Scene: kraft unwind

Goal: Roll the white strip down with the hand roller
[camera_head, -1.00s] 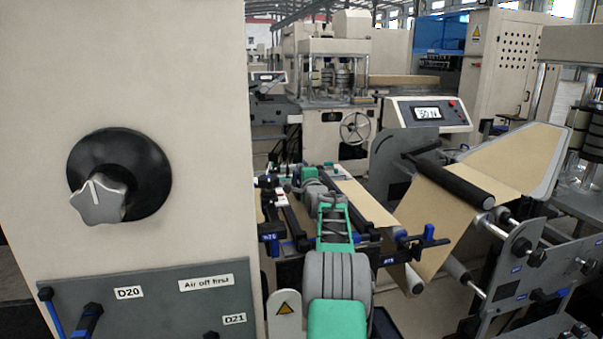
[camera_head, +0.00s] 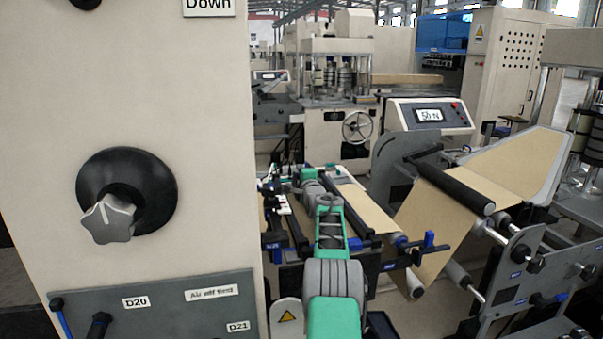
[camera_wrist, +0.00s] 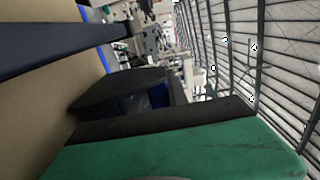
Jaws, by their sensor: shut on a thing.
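My gripper (camera_wrist: 150,100) fills the lower part of the wrist view, with dark fingers ahead of its green body. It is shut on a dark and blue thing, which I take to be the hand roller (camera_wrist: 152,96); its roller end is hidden. In the head view my arm reaches forward over the splice table, and its far end is small there. A small white patch (camera_head: 283,204) on the left of the table may be the white strip; I cannot tell whether the roller touches it.
Brown kraft web (camera_head: 362,207) runs across the table beside dark bars. A blue-handled clamp (camera_head: 429,241) stands at the table's right. A black roller (camera_head: 455,190) carries web further right.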

